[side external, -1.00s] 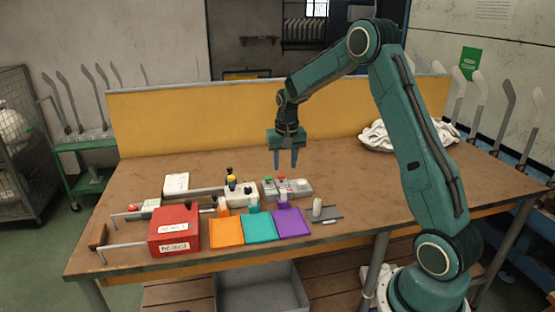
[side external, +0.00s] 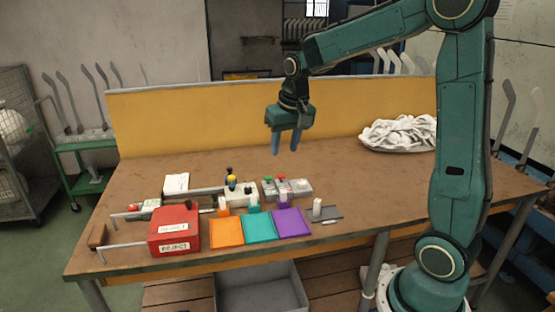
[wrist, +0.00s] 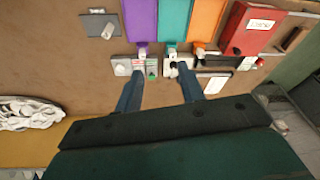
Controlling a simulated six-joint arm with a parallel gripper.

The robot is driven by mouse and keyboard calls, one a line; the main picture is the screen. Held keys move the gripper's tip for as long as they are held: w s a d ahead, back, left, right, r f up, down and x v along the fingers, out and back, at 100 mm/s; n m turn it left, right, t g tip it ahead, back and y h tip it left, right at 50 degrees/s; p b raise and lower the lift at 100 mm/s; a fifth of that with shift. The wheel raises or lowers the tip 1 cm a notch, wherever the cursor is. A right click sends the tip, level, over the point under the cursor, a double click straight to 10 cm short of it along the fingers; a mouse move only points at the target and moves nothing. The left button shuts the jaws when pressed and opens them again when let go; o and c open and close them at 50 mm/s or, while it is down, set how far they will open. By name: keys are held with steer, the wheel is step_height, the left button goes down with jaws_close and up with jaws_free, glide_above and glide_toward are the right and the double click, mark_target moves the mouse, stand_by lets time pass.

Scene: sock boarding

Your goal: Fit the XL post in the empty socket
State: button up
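My gripper (side external: 285,148) hangs high above the back of the bench, its two fingers apart with nothing between them. In the wrist view the open fingers (wrist: 159,71) point toward the row of blocks. A short white post (side external: 317,207) stands upright on a dark grey plate (side external: 333,213) right of the purple tray; both also show in the wrist view, post (wrist: 108,31) and plate (wrist: 93,22). A whitish block (side external: 240,193) carries a post with black, yellow and blue parts (side external: 231,180). I cannot read any size marking, and cannot tell which post is XL or where an empty socket is.
Orange (side external: 227,232), teal (side external: 260,227) and purple (side external: 292,222) trays line the front edge. A red REJECT box (side external: 174,230) stands left of them. A grey block with red and green buttons (side external: 287,188) lies behind. White cloth (side external: 398,133) is heaped back right. The right bench is clear.

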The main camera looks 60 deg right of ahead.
steer(key=s+a+r+n+t, duration=0.1)
steer(key=s+a+r+n, duration=0.1)
steer(key=s+a, duration=0.4)
steer(key=s+a+r+n+t+y, duration=0.1)
steer(key=s+a+n, duration=0.3)
steer(key=s, duration=1.1)
steer(key=a+r+t, duration=0.1)
steer(key=a, duration=0.2)
